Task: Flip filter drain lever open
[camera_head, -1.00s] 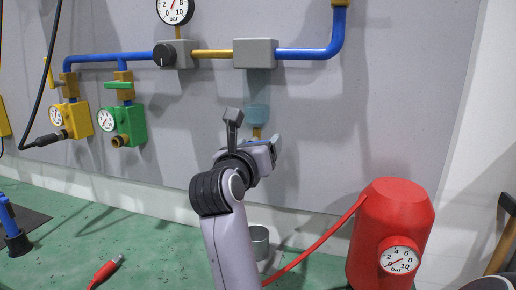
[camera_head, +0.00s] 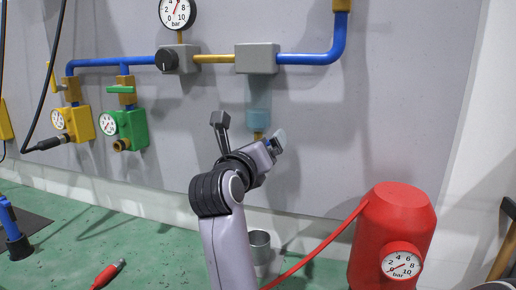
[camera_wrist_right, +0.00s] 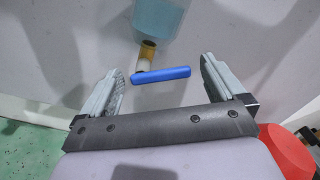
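The filter is a grey block (camera_head: 257,58) on the pipe with a translucent bluish bowl (camera_head: 258,110) below it. In the right wrist view the bowl (camera_wrist_right: 160,14) is at the top, with a brass drain stub (camera_wrist_right: 147,52) under it. In the head view the right gripper (camera_head: 273,143) is just below the bowl. My left gripper is not in view.
A grey cup (camera_head: 259,243) stands on the green floor below the filter. A red tank (camera_head: 395,225) with a gauge and red hose is at right. Yellow (camera_head: 82,123) and green (camera_head: 133,127) valve units hang at left. A red-tipped connector (camera_head: 108,274) lies on the floor.

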